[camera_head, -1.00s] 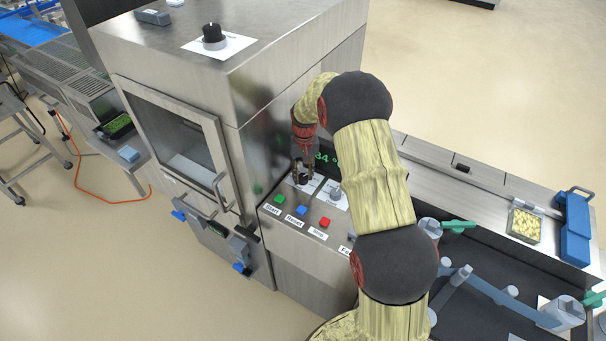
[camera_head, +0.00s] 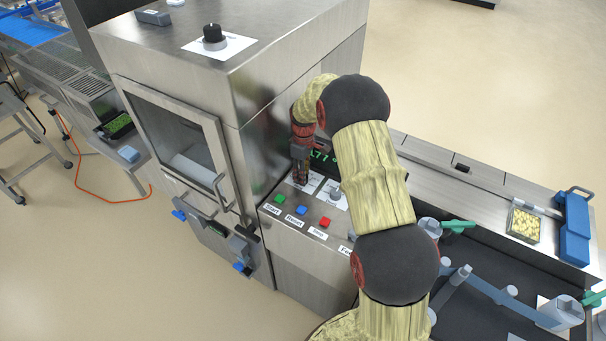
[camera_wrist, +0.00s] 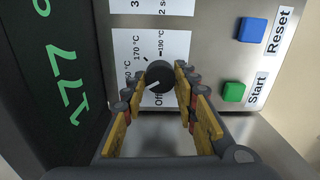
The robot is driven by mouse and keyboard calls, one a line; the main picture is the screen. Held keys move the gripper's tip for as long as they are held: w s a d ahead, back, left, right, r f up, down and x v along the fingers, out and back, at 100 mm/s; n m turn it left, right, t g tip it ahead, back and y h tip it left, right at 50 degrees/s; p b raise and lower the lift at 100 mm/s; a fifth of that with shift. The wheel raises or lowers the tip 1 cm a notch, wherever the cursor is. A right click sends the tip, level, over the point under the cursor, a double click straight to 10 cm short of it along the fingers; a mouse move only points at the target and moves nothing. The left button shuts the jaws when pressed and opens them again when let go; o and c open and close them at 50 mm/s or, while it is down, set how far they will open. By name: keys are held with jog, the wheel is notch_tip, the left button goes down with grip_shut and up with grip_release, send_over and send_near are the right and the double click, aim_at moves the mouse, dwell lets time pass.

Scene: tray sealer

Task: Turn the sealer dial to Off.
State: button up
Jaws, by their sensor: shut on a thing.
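The sealer dial is a round black knob (camera_wrist: 160,75) on a white scale label (camera_wrist: 150,22) in the wrist view. The scale shows Off, 170 °C and 190 °C, plus a partly hidden mark. The knob's white pointer line points down-left in this view, near the Off lettering and toward the partly hidden mark. My gripper (camera_wrist: 160,82) is shut on the dial, with one finger on each side of it. In the head view my gripper (camera_head: 304,183) points down at the control panel (camera_head: 285,225) and hides the dial.
A green display (camera_wrist: 62,90) reads about 177. A second grey knob (camera_head: 336,193) sits right of my gripper. Another black knob (camera_head: 214,33) is on the machine's top.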

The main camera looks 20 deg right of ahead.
jog(key=n, duration=0.5)
jog(key=shift+n, duration=0.3)
jog(key=n, duration=0.5)
jog(key=shift+r+n, duration=0.1)
jog(key=shift+n, duration=0.3)
jog(key=shift+w+n, duration=0.1)
jog(key=shift+n, duration=0.2)
jog(key=o, duration=1.1)
jog(key=shift+o, duration=0.3)
notch_tip(320, 180, up, 12)
